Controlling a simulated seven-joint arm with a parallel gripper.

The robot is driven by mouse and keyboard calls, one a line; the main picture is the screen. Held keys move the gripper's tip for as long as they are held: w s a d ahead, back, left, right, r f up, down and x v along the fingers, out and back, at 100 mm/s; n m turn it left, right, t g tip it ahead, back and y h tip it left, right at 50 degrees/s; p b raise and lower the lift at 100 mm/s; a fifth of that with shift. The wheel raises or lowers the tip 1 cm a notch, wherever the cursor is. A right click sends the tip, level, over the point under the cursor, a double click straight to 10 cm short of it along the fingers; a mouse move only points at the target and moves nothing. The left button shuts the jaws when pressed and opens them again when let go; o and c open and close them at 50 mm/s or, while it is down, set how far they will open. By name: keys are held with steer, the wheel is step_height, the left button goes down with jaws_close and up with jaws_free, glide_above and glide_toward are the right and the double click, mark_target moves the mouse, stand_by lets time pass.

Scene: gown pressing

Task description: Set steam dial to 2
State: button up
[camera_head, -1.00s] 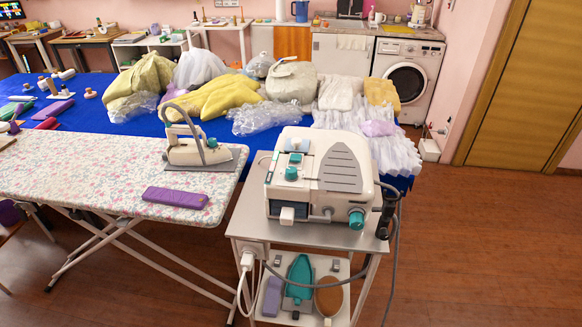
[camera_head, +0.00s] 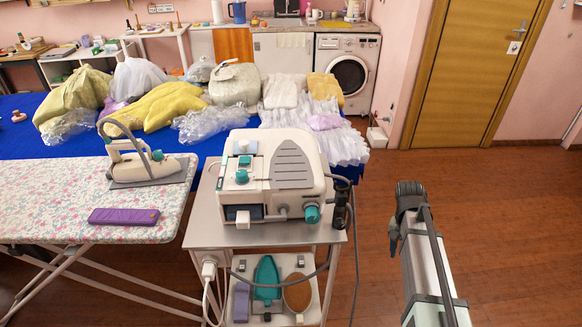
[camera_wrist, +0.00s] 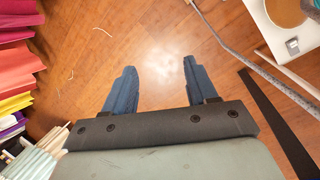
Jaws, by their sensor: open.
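The white steam station (camera_head: 270,170) stands on a grey cart in the head view. It has a teal knob (camera_head: 242,176) on its top left and a larger teal knob (camera_head: 312,214) at its lower front right. I cannot tell which one is the steam dial, and no dial numbers are readable. My gripper (camera_wrist: 160,78) shows in the wrist view with its two blue fingers apart and nothing between them. It is over the wooden floor, away from the station. My arm reaches into the right of the head view.
The grey cart (camera_head: 200,236) carries a lower shelf with a teal iron-shaped item (camera_head: 267,280). An iron (camera_head: 146,164) and a purple case (camera_head: 124,217) rest on the floral ironing board (camera_head: 60,190). A grey hose hangs at the cart's right.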

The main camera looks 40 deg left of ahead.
mark_target(241, 173)
steer(key=a+r+t, duration=0.1)
steer(key=a+r, duration=1)
steer(key=r, duration=0.4)
steer(key=s+a+r+n+t+y, duration=0.1)
steer(key=s+a+r, duration=0.4)
steer(key=r, duration=0.1)
steer(key=s+a+r+n+t+y, duration=0.1)
steer(key=s+a+r, duration=0.3)
steer(key=a+r, duration=0.1)
steer(key=s+a+r+n+t, duration=0.1)
steer(key=s+a+r, duration=0.4)
steer(key=r, duration=0.2)
steer(key=shift+s+a+y, duration=0.35)
steer(key=shift+a+y, duration=0.05)
steer(key=s+a+r+n+y, duration=0.2)
steer(key=s+a+r, duration=0.15)
steer(key=s, duration=0.45)
steer(key=s+a+r+n+y, duration=0.1)
steer(key=s+a+r+n, duration=0.2)
steer(key=s, duration=0.5)
steer(key=shift+m+t, duration=0.4)
steer(key=shift+m, duration=0.3)
steer(key=x, duration=0.4)
steer(key=a+x, duration=0.1)
steer(key=x, duration=0.4)
steer(key=a+x, duration=0.1)
steer(key=x, duration=0.3)
steer(key=shift+w+f, duration=0.1)
steer(key=shift+c, duration=0.4)
